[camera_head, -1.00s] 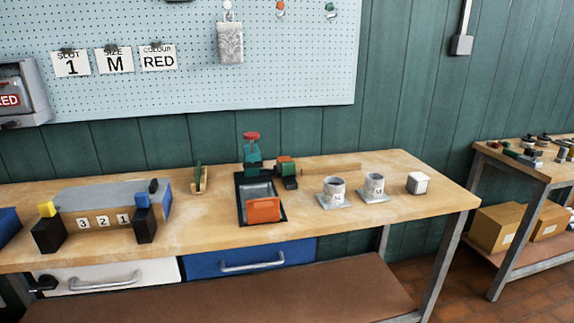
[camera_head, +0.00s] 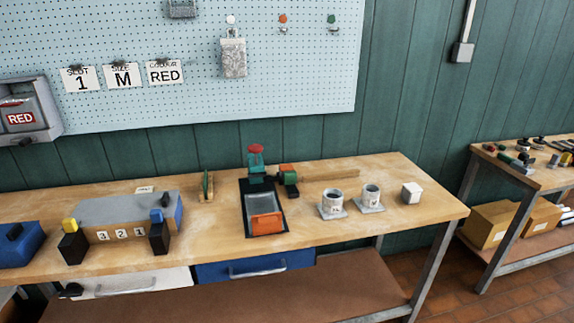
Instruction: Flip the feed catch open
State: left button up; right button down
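A grey, slope-topped feeder box (camera_head: 128,210) with slots marked 3, 2 and 1 stands on the left half of the workbench. A black block (camera_head: 73,248) with a yellow piece (camera_head: 70,224) on top is at its left front. A second black block (camera_head: 159,238) with a blue piece (camera_head: 156,215) above it is at its right front. I cannot tell which small part is the feed catch, or whether it is open or shut. Neither of my grippers is in view.
A dark tray holds an orange-fronted bin (camera_head: 265,223), with a green, red-topped device (camera_head: 256,162) behind. A blue block (camera_head: 18,245) is far left. Cards on the pegboard read slot 1, size M, colour red.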

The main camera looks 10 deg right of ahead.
aim_at(289, 177)
jog(key=z, duration=0.55)
jog(key=i, duration=1.45)
jog(key=u, duration=0.55)
